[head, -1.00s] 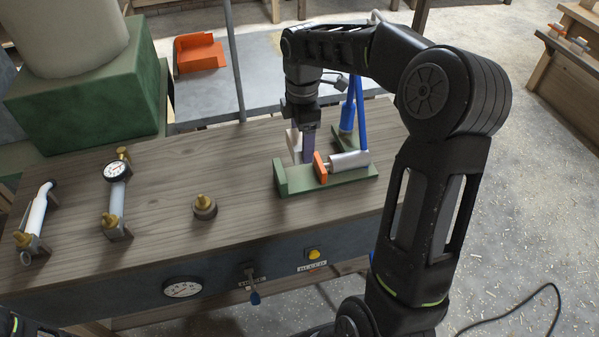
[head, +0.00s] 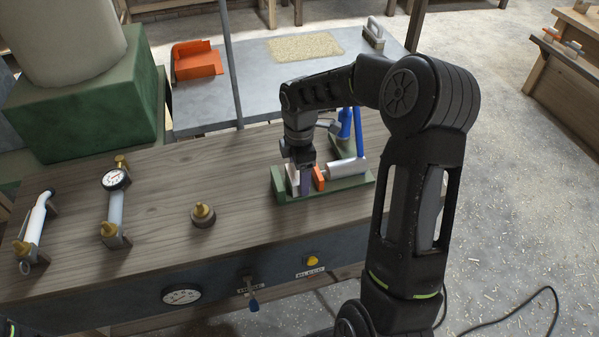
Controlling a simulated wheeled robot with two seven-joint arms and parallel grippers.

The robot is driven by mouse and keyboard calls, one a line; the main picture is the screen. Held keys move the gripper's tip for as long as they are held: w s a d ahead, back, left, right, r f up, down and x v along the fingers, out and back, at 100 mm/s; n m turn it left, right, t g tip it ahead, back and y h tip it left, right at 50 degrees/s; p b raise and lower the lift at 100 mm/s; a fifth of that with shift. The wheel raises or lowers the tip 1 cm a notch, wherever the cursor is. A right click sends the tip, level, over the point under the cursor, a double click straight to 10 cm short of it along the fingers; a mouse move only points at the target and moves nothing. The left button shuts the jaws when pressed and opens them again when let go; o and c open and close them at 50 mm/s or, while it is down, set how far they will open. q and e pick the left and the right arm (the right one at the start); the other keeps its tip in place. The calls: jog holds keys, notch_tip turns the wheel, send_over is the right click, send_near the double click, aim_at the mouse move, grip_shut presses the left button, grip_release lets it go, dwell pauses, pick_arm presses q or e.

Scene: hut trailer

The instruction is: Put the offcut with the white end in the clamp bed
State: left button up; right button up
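The clamp bed (head: 343,187) is a green channel near the right end of the wooden bench, with an orange jaw (head: 319,178) and a silver cylinder (head: 347,167). My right gripper (head: 302,170) points down over the bed's left part, left of the orange jaw. It appears shut on the offcut (head: 305,184), a dark purple block with a whitish part (head: 294,176) on its left side. The offcut is low between the bed's left end and the jaw. The gripper hides its top, and I cannot tell whether it touches the bed floor. My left gripper is out of view.
A blue upright lever (head: 359,132) stands behind the clamp. A brass fitting (head: 203,213), a gauge (head: 115,179) and tubes occupy the bench's left part. The front panel has a yellow button (head: 312,261) and a blue-tipped lever (head: 252,300).

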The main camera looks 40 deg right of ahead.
jog(key=shift+f, duration=0.2)
jog(key=o, duration=1.5)
notch_tip(320, 180, up, 12)
jog(key=shift+r+b, duration=0.15)
jog(key=shift+b, duration=0.25)
